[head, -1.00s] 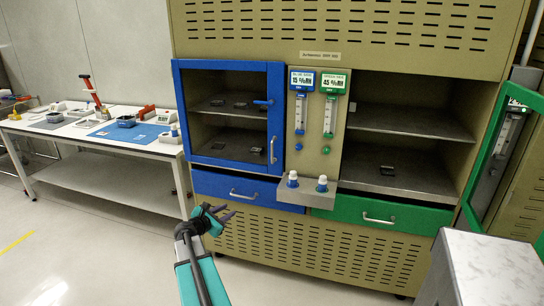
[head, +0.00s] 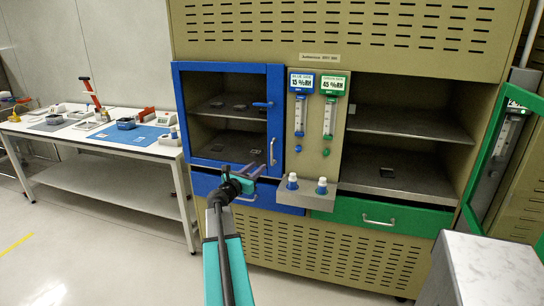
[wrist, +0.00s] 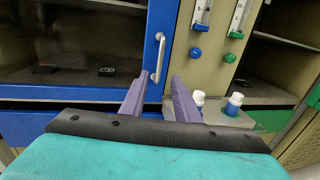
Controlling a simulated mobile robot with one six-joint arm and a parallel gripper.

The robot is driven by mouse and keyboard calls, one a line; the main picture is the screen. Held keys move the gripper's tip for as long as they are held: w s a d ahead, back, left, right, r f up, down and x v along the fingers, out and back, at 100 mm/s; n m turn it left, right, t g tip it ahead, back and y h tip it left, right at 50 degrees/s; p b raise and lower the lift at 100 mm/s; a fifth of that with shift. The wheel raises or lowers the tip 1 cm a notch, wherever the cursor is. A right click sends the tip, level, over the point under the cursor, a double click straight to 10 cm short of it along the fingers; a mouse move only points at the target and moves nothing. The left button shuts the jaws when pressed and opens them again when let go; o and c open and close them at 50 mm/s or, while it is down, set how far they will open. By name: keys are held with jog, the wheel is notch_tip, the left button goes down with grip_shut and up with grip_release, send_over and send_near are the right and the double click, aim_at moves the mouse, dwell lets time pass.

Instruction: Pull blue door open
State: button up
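The blue door (head: 228,164) of the cabinet's left compartment is closed, with a clear pane in a blue frame. Its silver vertical handle (head: 273,151) is at the lower right of the frame. My gripper (head: 256,179) is open and empty, just below and left of the handle in the head view. In the wrist view the handle (wrist: 158,57) stands ahead, between and beyond the two purple fingers (wrist: 158,97). The fingers appear apart from it.
A blue drawer (head: 205,187) lies under the door. Two white-capped bottles (head: 292,182) stand on a small shelf to the right. The green door (head: 500,150) stands open at far right. A white workbench (head: 90,140) is at left.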

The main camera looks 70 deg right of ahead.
aim_at(272, 164)
jog(key=shift+s+d+p, duration=0.3)
jog(key=shift+d, duration=1.95)
jog(key=shift+s+d+p, duration=0.3)
jog(key=shift+s+d, duration=0.05)
jog(key=shift+d, duration=1.9)
jog(key=shift+s+d+p, duration=0.3)
jog(key=shift+d, duration=1.95)
